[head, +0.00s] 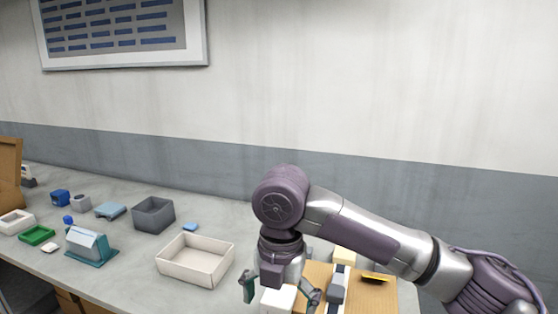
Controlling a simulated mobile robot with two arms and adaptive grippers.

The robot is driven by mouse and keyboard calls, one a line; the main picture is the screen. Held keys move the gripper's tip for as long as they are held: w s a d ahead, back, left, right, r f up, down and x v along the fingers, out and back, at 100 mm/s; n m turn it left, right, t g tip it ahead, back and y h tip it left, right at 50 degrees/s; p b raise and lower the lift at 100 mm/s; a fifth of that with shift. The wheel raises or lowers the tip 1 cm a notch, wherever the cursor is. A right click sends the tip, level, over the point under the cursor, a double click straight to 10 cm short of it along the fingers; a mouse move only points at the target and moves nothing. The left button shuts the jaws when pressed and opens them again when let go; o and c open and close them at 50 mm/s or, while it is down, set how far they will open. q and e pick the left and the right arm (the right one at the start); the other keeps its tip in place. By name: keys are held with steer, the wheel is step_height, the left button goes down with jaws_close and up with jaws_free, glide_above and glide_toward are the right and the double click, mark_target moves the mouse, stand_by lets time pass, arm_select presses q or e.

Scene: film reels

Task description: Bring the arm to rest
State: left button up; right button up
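My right arm comes in from the right, and its purple and silver links cross the lower right of the head view. My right gripper (280,297) points down over the counter at the bottom edge, its two greenish fingers spread apart. A white block-like thing (278,300) shows between the fingers. It looks narrower than the gap, and its lower part is cut off by the frame. My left gripper is not in view.
A cream open tray (163,262) stands left of the gripper on the grey counter (125,262). Behind it are a dark grey bin (153,216) and a small blue piece (190,227). A grey-and-teal device (88,245) and a green tray (38,235) lie farther left. A wooden board (379,296) is under the arm.

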steer(key=s+a+f+m+t+y, duration=0.1)
steer(key=s+f+m+y, duration=0.2)
steer(key=f+m, duration=0.5)
steer(key=s+f+m+t+y, duration=0.1)
steer(key=s+f+m+y, duration=0.25)
steer(key=f+m, duration=0.4)
steer(key=s+d+f+m+t+h, duration=0.1)
steer(key=s+d+f+m+h, duration=0.1)
steer(key=s+d+f+m, duration=0.4)
steer(key=s+d+f+m+h, duration=0.2)
steer(key=s+d+m, duration=0.2)
steer(key=d, duration=0.4)
steer(key=s+d+f+m+t+h, duration=0.1)
steer(key=s+d+f+m+h, duration=0.3)
steer(key=d, duration=0.4)
step_height(320, 180, down, 27)
steer(key=s+g+y, duration=0.2)
steer(key=s+d+f+g, duration=0.1)
steer(key=s+d+f, duration=0.1)
steer(key=s+f, duration=1.3)
steer(key=shift+s+d+h, duration=0.25)
steer(key=shift+s+h, duration=0.1)
steer(key=shift+s, duration=0.35)
